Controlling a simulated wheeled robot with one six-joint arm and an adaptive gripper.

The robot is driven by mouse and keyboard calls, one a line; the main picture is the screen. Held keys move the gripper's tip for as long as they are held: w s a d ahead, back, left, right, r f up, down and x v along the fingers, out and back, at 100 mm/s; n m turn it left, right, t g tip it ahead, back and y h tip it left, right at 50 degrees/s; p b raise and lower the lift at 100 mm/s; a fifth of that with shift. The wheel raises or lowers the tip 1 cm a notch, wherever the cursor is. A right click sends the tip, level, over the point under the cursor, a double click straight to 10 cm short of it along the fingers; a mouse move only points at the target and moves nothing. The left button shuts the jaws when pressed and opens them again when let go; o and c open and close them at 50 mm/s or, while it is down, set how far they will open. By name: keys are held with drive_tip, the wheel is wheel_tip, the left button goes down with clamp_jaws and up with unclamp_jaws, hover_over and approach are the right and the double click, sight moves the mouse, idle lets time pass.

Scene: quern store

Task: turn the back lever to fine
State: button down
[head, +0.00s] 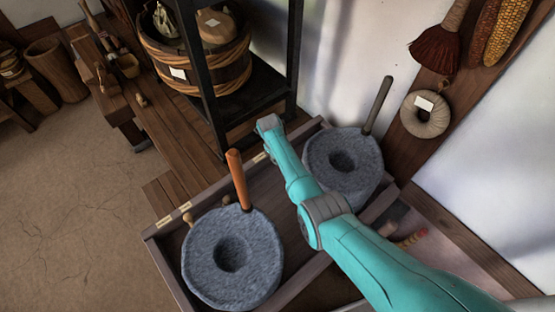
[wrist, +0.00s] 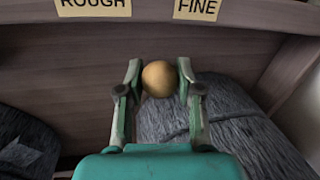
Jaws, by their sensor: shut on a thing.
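The back lever's round wooden knob (wrist: 159,79) shows in the wrist view between the two fingers of my gripper (wrist: 160,72), which is shut on it. The rest of the lever is hidden beneath the knob. The FINE label (wrist: 197,8) is above and right of the knob, the ROUGH label (wrist: 93,5) above and left. The knob sits between them, nearer FINE. In the head view my arm hides the knob and fingers. The back quern stone (head: 345,155), grey with a dark upright handle (head: 377,105), is right of my arm.
The front quern stone (head: 232,258) has an orange upright handle (head: 238,180), left of my arm. A black shelf post (head: 200,85) and a roped tub (head: 190,65) stand behind. A straw ring (head: 425,114) hangs at right.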

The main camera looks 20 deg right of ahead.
drive_tip(key=shift+w+d+m, duration=0.45)
drive_tip(key=shift+d+m, duration=0.1)
drive_tip(key=shift+m, duration=0.65)
drive_tip(key=c, duration=0.7)
unclamp_jaws()
drive_tip(key=shift+c, duration=0.2)
drive_tip(key=shift+w, duration=0.1)
wheel_tip(320, 180, up, 12)
drive_tip(key=a, duration=0.2)
drive_tip(key=shift+s+f, duration=0.15)
drive_tip(key=shift+s, duration=0.2)
drive_tip(key=shift+a, duration=0.1)
